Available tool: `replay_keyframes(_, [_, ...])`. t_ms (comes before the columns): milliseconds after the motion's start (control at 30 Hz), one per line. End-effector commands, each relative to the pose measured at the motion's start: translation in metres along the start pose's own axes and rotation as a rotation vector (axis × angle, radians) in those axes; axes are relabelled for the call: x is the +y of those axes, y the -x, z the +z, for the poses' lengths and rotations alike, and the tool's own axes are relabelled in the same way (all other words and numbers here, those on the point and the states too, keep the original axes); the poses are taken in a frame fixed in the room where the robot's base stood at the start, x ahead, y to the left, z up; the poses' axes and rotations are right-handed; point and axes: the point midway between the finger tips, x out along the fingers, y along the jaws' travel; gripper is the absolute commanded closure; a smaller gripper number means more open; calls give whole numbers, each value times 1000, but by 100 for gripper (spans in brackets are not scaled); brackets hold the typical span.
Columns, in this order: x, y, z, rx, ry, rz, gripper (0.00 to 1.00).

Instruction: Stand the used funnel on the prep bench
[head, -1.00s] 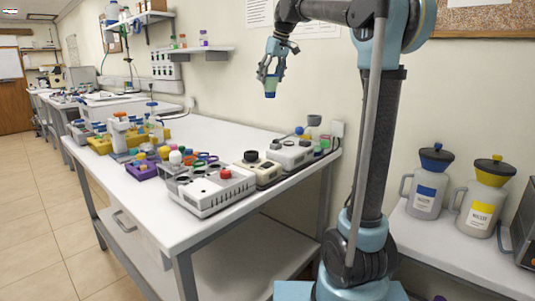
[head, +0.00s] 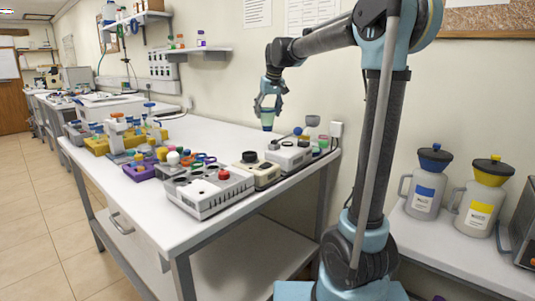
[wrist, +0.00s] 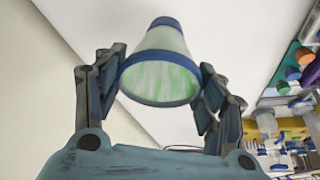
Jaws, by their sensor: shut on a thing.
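My gripper (head: 267,103) is shut on the used funnel (head: 267,121), above the back right part of the prep bench (head: 215,133). In the wrist view the funnel (wrist: 160,72) is a whitish cone with blue bands and green stains inside. It sits between the two fingers (wrist: 160,88), its wide mouth toward the camera. The bench top (wrist: 235,35) lies behind it. In the head view the fingers hide part of the funnel. I cannot tell its exact height above the bench.
White instruments (head: 215,190) with knobs line the bench's front edge. A purple tray (head: 140,171) and a yellow rack (head: 97,145) stand to the left. The back middle of the bench is clear. A wall shelf (head: 198,50) hangs above. Two waste jugs (head: 426,185) stand at the right.

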Motion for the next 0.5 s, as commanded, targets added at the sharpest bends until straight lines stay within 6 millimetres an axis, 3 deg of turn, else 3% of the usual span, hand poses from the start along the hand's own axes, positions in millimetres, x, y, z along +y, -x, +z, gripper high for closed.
replay_keyframes(300, [0,-45,19,1,-8,3,60])
replay_keyframes(500, [0,-57,24,1,-7,3,60])
